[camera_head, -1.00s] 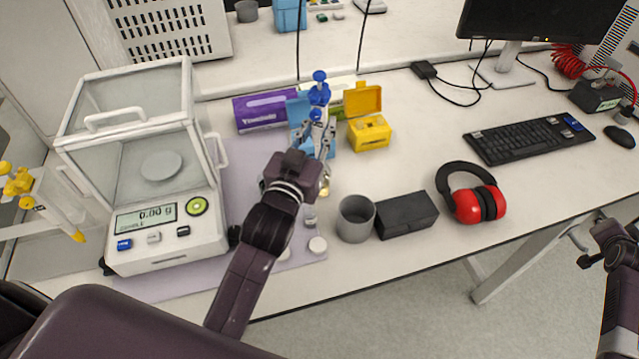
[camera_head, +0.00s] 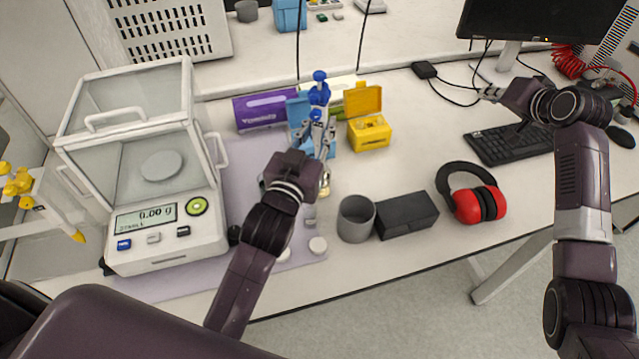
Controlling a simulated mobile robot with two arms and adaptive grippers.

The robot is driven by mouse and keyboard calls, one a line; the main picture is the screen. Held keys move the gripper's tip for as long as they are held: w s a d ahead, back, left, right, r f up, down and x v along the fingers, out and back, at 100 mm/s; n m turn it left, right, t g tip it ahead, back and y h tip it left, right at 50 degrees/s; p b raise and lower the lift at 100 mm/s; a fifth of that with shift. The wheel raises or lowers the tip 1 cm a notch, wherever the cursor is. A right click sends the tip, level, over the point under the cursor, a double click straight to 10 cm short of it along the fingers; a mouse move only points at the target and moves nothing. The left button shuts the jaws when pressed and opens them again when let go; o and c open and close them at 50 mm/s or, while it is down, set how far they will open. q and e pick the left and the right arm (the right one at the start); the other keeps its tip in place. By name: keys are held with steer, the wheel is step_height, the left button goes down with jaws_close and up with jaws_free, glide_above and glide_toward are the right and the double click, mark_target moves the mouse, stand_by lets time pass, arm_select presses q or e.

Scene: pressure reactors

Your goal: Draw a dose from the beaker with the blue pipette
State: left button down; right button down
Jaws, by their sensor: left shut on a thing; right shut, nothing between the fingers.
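The blue pipette (camera_head: 319,93) stands roughly upright at the centre-left of the table, its blue top showing above my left gripper. My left gripper (camera_head: 317,124) is shut on it. The pipette's lower part and tip are hidden behind the gripper, and a blue box (camera_head: 298,110) is close behind. I cannot clearly make out a beaker; small items beside my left wrist are partly hidden. My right gripper (camera_head: 484,93) is shut and empty, held above the table's right side near the keyboard.
A balance (camera_head: 160,245) reading 0.00 g stands at left. An open yellow box (camera_head: 369,132), a grey cup (camera_head: 355,218), a black case (camera_head: 406,215) and red ear muffs (camera_head: 475,203) stand right of my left arm. The keyboard (camera_head: 500,143) lies partly under my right arm.

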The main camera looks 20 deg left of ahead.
steer(key=s+a+r+n+g+y, duration=0.1)
steer(key=a+r+n, duration=0.1)
steer(key=a+r, duration=0.3)
steer(key=s+a+r+n+y, duration=0.1)
steer(key=s+a+r+n, duration=0.1)
steer(key=a, duration=0.5)
arm_select(q)
steer(key=shift+r, duration=0.1)
arm_select(e)
step_height(320, 180, up, 12)
steer(key=n+g+y, duration=0.2)
steer(key=n+g, duration=0.3)
steer(key=n, duration=0.5)
glide_above(323, 75)
steer(key=w, duration=0.1)
steer(key=f, duration=0.1)
steer(key=s+f, duration=0.1)
steer(key=f, duration=0.1)
steer(key=shift+f+n+g, duration=0.2)
steer(key=shift+n+g, duration=0.2)
steer(key=shift+f, duration=0.5)
steer(key=shift+f, duration=0.1)
